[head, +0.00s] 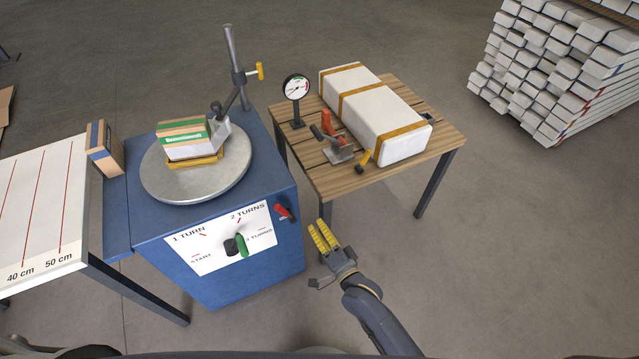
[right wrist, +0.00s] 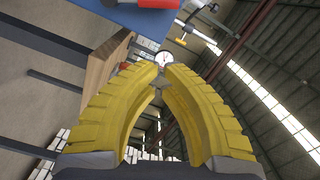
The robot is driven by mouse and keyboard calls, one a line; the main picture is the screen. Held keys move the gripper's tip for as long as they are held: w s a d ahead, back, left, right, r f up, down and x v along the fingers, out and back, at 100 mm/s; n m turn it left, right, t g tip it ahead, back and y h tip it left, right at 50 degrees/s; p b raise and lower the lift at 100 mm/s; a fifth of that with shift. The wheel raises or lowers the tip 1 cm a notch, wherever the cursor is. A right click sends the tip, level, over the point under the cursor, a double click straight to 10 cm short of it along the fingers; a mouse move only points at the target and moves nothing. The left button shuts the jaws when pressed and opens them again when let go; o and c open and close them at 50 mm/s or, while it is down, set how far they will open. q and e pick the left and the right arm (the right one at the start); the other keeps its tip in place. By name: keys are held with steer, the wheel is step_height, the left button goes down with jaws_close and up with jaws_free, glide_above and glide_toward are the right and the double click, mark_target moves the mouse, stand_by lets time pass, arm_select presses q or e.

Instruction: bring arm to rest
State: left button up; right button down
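My right arm comes in from the bottom right of the head view. Its gripper (head: 323,236) has yellow fingers and hangs over the floor, right of the blue machine's front and in front of the wooden table. The fingers look a little apart with nothing between them. In the right wrist view the yellow fingers (right wrist: 162,72) lean toward each other, with a narrow empty gap at the tips. The tips are apart from the machine and the table. My left gripper is in neither view.
The slatted table (head: 335,184) holds a strapped white package (head: 372,110).

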steer(key=s+d+f+n+g+h, duration=0.2)
steer(key=s+d+f+n, duration=0.1)
steer(key=f, duration=0.6)
steer(key=s+d+f+n+g+h, duration=0.1)
steer(key=s+d+f+n+g, duration=0.2)
steer(key=f, duration=0.6)
steer(key=s+d+f+n+h, duration=0.2)
steer(key=d+f+n, duration=0.15)
steer(key=f, duration=0.55)
steer(key=s+d+f+n+g+h, duration=0.2)
steer(key=s+d+f+g, duration=0.2)
steer(key=s+d+f, duration=0.8)
steer(key=s+d+f+g, duration=0.1)
steer(key=s+d+f, duration=0.1)
steer(key=s, duration=0.6)
steer(key=s+d+f+g+h, duration=0.1)
steer(key=s+d+f+g, duration=0.1)
steer(key=s, duration=0.6)
steer(key=s+d+f+g+h, duration=0.1)
steer(key=s+f, duration=0.3)
steer(key=s, duration=0.5)
steer(key=shift+d+f+g, duration=0.15)
steer(key=shift+d+g, duration=0.25)
steer(key=shift+d, duration=0.2)
